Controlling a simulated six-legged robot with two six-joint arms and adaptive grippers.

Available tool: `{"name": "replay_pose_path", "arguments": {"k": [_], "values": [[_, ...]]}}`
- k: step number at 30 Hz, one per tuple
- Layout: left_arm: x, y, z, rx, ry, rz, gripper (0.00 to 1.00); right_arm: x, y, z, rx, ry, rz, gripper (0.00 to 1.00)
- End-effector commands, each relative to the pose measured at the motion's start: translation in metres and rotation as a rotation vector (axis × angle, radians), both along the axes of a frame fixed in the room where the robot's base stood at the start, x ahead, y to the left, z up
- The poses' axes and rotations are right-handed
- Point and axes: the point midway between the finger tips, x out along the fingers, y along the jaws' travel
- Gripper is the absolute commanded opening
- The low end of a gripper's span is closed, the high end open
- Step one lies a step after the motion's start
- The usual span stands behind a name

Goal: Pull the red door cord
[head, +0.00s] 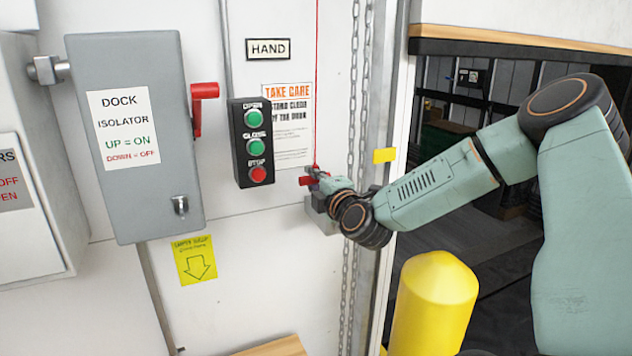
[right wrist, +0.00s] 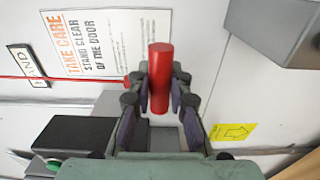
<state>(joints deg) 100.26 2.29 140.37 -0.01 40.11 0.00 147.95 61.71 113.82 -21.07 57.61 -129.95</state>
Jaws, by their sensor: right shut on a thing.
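The red door cord (head: 317,85) hangs down the white wall from the top of the head view. It shows as a thin red line in the right wrist view (right wrist: 70,80). At its lower end is a red handle (right wrist: 160,78). My right gripper (head: 314,178) is at the cord's lower end. In the right wrist view the fingers (right wrist: 160,100) are shut on the red handle, one on each side. In the head view the gripper hides most of the handle. My left gripper is not in view.
A push-button box (head: 252,145) and a grey dock isolator (head: 135,190) with a red lever (head: 203,100) are left of the cord. Chains (head: 350,110) hang just right of it. A yellow bollard (head: 433,305) stands below my right arm, before the dark doorway.

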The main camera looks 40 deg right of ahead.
Motion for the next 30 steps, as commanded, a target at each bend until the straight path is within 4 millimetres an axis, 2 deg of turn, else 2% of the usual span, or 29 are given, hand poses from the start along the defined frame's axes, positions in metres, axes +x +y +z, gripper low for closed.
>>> {"name": "replay_pose_path", "arguments": {"k": [8,30], "values": [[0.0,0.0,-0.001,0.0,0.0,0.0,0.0,0.0,-0.002,-0.002,0.002,-0.001,-0.006,0.0],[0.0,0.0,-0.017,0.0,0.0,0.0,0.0,-0.001,-0.002,-0.029,0.004,0.002,-0.006,0.0]]}}
